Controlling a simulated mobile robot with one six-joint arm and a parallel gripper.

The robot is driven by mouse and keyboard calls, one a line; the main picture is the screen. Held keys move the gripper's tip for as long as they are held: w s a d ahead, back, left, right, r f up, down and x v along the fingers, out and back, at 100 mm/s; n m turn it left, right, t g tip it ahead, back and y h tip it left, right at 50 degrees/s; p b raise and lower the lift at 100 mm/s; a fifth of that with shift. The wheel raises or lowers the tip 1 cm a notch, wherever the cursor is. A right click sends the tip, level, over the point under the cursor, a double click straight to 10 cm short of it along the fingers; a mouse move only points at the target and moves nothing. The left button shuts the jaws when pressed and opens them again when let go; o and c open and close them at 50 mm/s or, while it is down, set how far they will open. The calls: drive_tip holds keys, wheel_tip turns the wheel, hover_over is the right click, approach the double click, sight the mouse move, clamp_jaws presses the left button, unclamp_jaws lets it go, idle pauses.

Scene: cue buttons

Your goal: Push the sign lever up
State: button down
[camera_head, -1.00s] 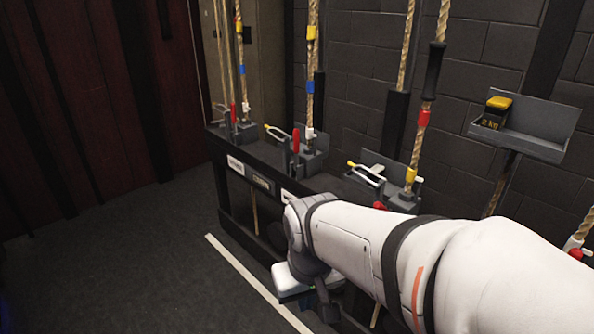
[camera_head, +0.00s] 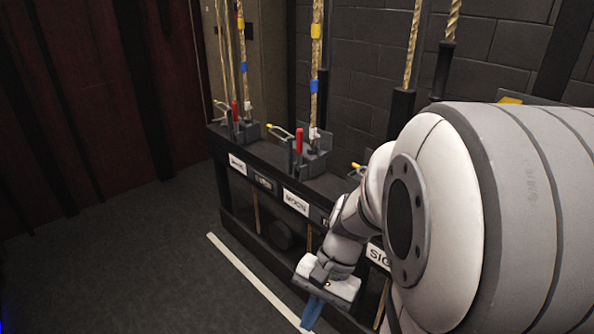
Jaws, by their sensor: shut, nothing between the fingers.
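A white label (camera_head: 377,256) reading "SIG", its rest hidden by my arm, is on the front of the black rail at the right. The sign lever above it is hidden behind my arm. Only the yellow tip of a metal loop (camera_head: 357,167) shows there. My gripper (camera_head: 312,312) hangs low in front of the rail, left of and below the label. Its blue fingers point down, are shut, and hold nothing visible. It is apart from any lever.
Two upright red levers, one at the middle station (camera_head: 298,141) and one farther left (camera_head: 235,111), stand on the black rail (camera_head: 222,178) beside ropes. A "MOON" label (camera_head: 296,202) is below the middle one. The floor (camera_head: 120,260) at left is clear.

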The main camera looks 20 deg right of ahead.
drive_tip(key=w+d+m+t+y+p, duration=0.15)
drive_tip(key=d+m+t+y, duration=0.25)
drive_tip(key=d+m+t, duration=0.5)
drive_tip(key=w+d+m+t+y+b, duration=0.1)
drive_tip(key=w+d+m+t+y, duration=0.25)
drive_tip(key=m, duration=0.85)
drive_tip(key=s+d+f+m+t+h, duration=0.1)
drive_tip(key=s+d+m+t+h, duration=0.1)
drive_tip(key=d+m+t+h, duration=0.2)
drive_tip(key=s+d+f+m+t+h, duration=0.2)
drive_tip(key=d+m+t+h, duration=0.3)
drive_tip(key=d+m, duration=0.4)
drive_tip(key=shift+s+d+f+t+p, duration=0.15)
drive_tip(key=shift+s+d+t+p, duration=0.25)
drive_tip(key=shift+d, duration=0.45)
drive_tip(key=shift+w, duration=0.15)
drive_tip(key=d+r+x, duration=0.2)
drive_tip(key=x, duration=1.1)
